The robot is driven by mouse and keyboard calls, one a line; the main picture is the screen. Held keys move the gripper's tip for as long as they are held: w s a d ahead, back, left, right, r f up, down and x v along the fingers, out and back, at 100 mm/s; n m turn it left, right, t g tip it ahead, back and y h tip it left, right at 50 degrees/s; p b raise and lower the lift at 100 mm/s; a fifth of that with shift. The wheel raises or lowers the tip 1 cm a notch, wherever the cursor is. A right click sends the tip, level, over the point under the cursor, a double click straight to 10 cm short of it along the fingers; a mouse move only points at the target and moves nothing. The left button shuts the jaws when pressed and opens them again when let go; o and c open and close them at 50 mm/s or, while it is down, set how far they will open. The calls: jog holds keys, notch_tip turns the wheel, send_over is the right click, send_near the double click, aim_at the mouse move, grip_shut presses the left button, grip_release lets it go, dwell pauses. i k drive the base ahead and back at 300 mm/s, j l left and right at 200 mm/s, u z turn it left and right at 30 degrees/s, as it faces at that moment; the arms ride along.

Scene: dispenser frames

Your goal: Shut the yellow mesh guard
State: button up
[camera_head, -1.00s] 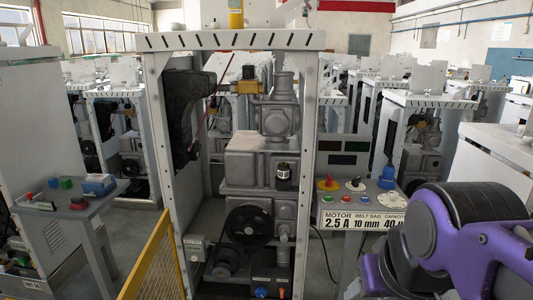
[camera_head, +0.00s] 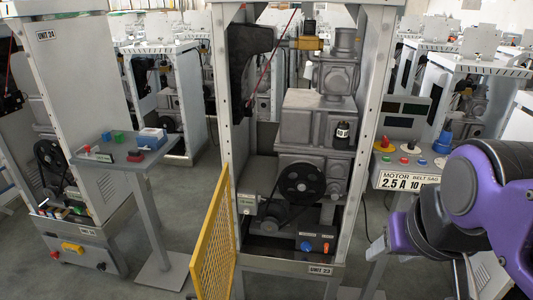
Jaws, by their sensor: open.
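The yellow mesh guard (camera_head: 214,250) stands at the lower left of the open front of the machine frame marked Unit 23. It is swung out towards me, hinged by the frame's left post, so the front opening is uncovered. Its lower part is cut off by the picture's bottom edge. Inside the frame are grey machinery, a black pulley (camera_head: 301,184) and a lower motor. My purple and black arm is at the right, in front of the control stand and apart from the guard. I cannot make out my gripper's fingers.
A control stand (camera_head: 405,181) with knobs and buttons is right of the frame. A side table (camera_head: 120,150) with small coloured items stands at the left, near the Unit 24 cabinet (camera_head: 75,110). Bare floor lies between this table and the guard.

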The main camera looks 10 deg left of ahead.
aim_at(195, 264)
jog(key=k+j, duration=0.1)
jog(key=j, duration=1.25)
jog(key=k+j+z, duration=0.1)
jog(key=j, duration=0.55)
jog(key=k+j, duration=0.2)
jog(key=k, duration=0.25)
jog(key=i+l, duration=0.2)
jog(key=i, duration=0.25)
